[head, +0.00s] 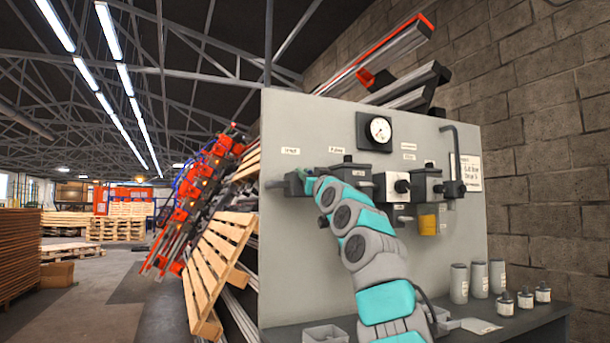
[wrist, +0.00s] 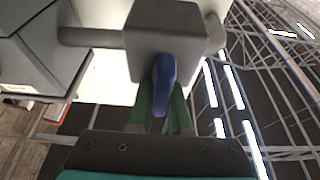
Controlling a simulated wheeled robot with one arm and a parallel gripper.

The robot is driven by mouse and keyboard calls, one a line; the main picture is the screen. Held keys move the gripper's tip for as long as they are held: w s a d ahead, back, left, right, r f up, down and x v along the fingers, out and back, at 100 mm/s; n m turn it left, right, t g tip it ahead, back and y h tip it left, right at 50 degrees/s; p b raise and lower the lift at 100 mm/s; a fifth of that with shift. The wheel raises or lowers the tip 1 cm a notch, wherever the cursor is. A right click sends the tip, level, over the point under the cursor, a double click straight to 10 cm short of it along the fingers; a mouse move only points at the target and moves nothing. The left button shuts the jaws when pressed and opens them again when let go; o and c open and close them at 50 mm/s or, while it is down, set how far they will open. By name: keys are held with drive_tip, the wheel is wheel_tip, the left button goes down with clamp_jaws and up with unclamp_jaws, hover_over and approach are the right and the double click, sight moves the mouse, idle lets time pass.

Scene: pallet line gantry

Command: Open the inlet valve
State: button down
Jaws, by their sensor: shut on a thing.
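The inlet valve (head: 296,185) is a dark body at the left end of the row on the grey panel, under a small label that looks like "INLET" (head: 290,151). In the wrist view its grey block (wrist: 165,28) sits on a pipe, with a blue lever (wrist: 164,78) on its front. My gripper (wrist: 165,100) has its two green fingers on either side of the lever, shut on it. In the head view my gripper (head: 310,182) is at the valve, and my arm hides the lever.
Several bottles (head: 459,283) stand on the dark shelf (head: 530,315) below. A pallet (head: 215,262) leans left of the panel; floor farther left is open.

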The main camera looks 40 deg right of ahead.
drive_tip(key=shift+d+f+m+g+h+b, duration=0.15)
drive_tip(key=shift+m+h+b, duration=0.25)
drive_tip(key=shift+m, duration=0.2)
drive_tip(key=shift+d+r+m+g+h+b, duration=0.15)
drive_tip(key=shift+m+h+b, duration=0.1)
drive_tip(key=shift+m+h, duration=0.25)
drive_tip(key=shift+a+m, duration=0.1)
drive_tip(key=shift+m, duration=0.9)
drive_tip(key=shift+f+m+h, duration=0.1)
drive_tip(key=shift+m+h, duration=0.3)
drive_tip(key=shift+d+f+m+g+h, duration=0.1)
drive_tip(key=shift+d+m+g+h, duration=0.35)
drive_tip(key=shift+m, duration=0.45)
drive_tip(key=shift+s+m+g+h+p, duration=0.15)
drive_tip(key=shift+m+g+h+p, duration=0.1)
drive_tip(key=shift+m+p, duration=0.4)
drive_tip(key=f+m+g+p, duration=0.1)
drive_tip(key=m, duration=0.3)
drive_tip(key=d+m+g+h+p, duration=0.1)
drive_tip(key=m+g, duration=0.1)
drive_tip(key=m, duration=0.3)
drive_tip(key=f+m+g+p, duration=0.1)
drive_tip(key=m+g, duration=0.1)
drive_tip(key=m, duration=0.3)
drive_tip(key=shift+s+d+f+m+h, duration=0.2)
drive_tip(key=shift+d+f+m+h, duration=0.05)
drive_tip(key=shift+d+f+h, duration=0.05)
drive_tip(key=shift+g, duration=0.3)
